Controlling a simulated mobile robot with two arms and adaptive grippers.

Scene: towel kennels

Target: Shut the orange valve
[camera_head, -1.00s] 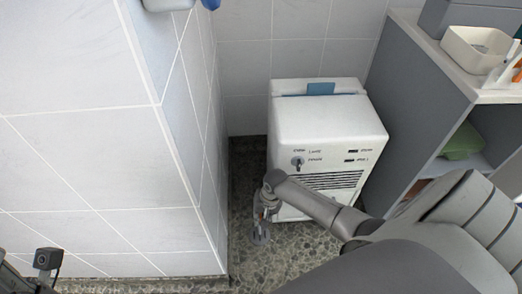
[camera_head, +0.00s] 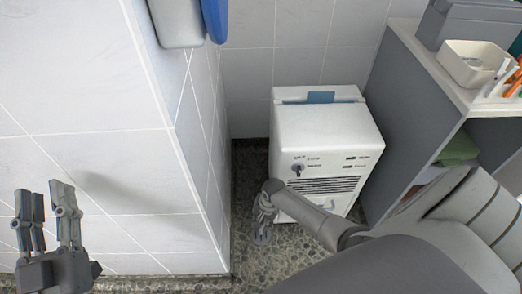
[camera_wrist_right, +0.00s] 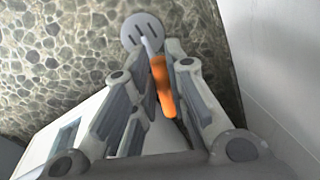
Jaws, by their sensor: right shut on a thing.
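In the right wrist view my right gripper (camera_wrist_right: 160,60) is shut on an orange handle (camera_wrist_right: 163,90). A short pale stem joins the handle to a round grey slotted disc (camera_wrist_right: 142,32), seen against the pebbled floor. I cannot tell whether this piece is the orange valve, and no other orange valve is plain in view. In the head view the right gripper (camera_head: 262,222) points down in front of the white machine's lower left, handle not discernible. My left gripper (camera_head: 45,192) is open and empty at the lower left, before the tiled wall.
The white machine (camera_head: 325,138) has a dark knob (camera_head: 298,169) and a vent on its front. A grey shelf unit (camera_head: 415,108) stands right of it, with a white container (camera_head: 472,65) on top. The tiled wall corner (camera_head: 165,120) is close on the left.

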